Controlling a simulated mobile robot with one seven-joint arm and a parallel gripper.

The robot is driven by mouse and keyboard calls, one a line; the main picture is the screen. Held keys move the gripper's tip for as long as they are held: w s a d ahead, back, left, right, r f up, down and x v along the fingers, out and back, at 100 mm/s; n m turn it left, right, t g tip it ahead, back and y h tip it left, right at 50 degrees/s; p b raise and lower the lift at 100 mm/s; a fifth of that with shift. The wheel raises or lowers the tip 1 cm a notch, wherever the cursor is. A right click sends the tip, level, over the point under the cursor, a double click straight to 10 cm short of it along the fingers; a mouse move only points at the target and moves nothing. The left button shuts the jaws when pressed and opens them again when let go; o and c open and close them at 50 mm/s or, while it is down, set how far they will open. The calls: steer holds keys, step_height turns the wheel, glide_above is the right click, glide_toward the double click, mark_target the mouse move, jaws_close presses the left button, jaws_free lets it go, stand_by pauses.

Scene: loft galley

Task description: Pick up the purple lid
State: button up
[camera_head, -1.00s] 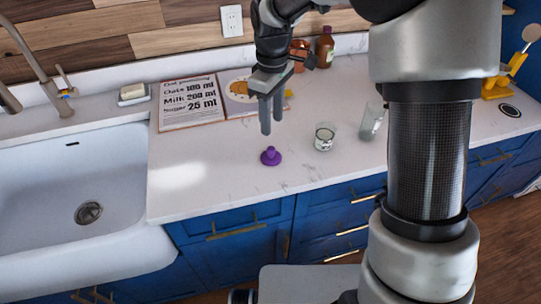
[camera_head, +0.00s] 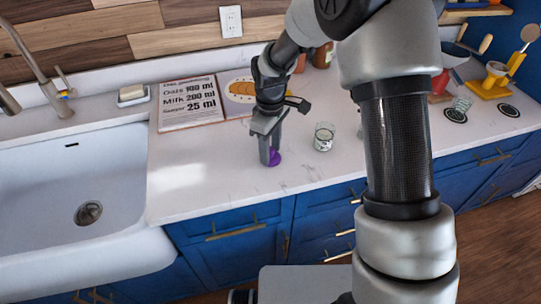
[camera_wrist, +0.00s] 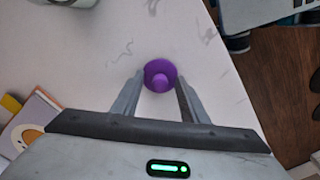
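The purple lid (camera_head: 274,159) lies on the white counter, knob up, near the front edge. It also shows in the wrist view (camera_wrist: 160,75), round with a raised knob. My gripper (camera_head: 269,160) is lowered over the counter at the lid, and its fingers hide part of the lid in the head view. In the wrist view my gripper (camera_wrist: 157,92) has its fingers apart, one on each side of the lid's near part. Whether the fingertips touch the lid or the counter cannot be told.
A glass jar (camera_head: 324,137) stands right of the lid. An open recipe book (camera_head: 190,103) lies behind it. The white sink (camera_head: 70,190) is at left. A scale-like yellow appliance (camera_head: 490,84) stands at far right. The counter left of the lid is clear.

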jaws_close()
steer(key=shift+r, duration=0.1)
